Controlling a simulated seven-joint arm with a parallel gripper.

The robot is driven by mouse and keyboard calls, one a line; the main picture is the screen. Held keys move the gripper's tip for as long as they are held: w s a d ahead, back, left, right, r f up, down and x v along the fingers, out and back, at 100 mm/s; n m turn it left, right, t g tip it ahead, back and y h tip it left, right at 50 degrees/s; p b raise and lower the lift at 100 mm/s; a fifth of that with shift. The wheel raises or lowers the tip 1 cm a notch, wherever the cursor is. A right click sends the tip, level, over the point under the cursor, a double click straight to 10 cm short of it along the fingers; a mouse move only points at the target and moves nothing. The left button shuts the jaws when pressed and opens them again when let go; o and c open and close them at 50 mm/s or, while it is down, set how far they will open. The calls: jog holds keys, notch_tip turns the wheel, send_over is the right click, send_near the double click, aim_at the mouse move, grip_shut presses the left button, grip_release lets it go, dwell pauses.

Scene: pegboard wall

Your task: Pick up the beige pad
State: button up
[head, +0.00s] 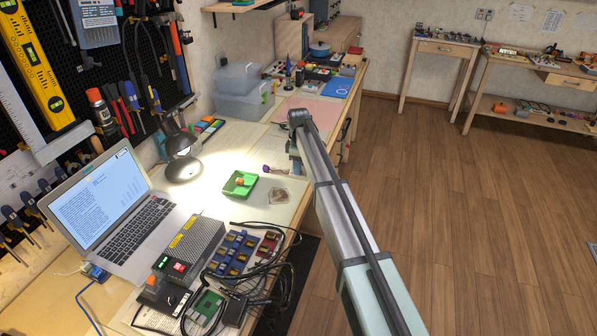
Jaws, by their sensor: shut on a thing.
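My gripper (296,164) points down over the right edge of the bench, beyond the green tray. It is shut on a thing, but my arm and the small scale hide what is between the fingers. No beige pad can be made out for certain. A small tan-brown squarish piece (278,195) lies flat on the bench, nearer than the gripper and apart from it; I cannot tell whether it is a pad. A small purple thing (267,169) with a pale end shows just left of the gripper; I cannot tell whether they touch.
A green tray (240,184) with an orange piece stands left of the gripper. A lamp (183,167), a laptop (119,210) and electronics with cables (230,253) crowd the near left. Clear boxes (243,104) and a pink mat (313,110) lie farther back. Open floor is at right.

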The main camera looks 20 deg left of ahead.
jog(key=shift+c, duration=1.2)
jog(key=shift+r, duration=0.1)
notch_tip(320, 180, up, 10)
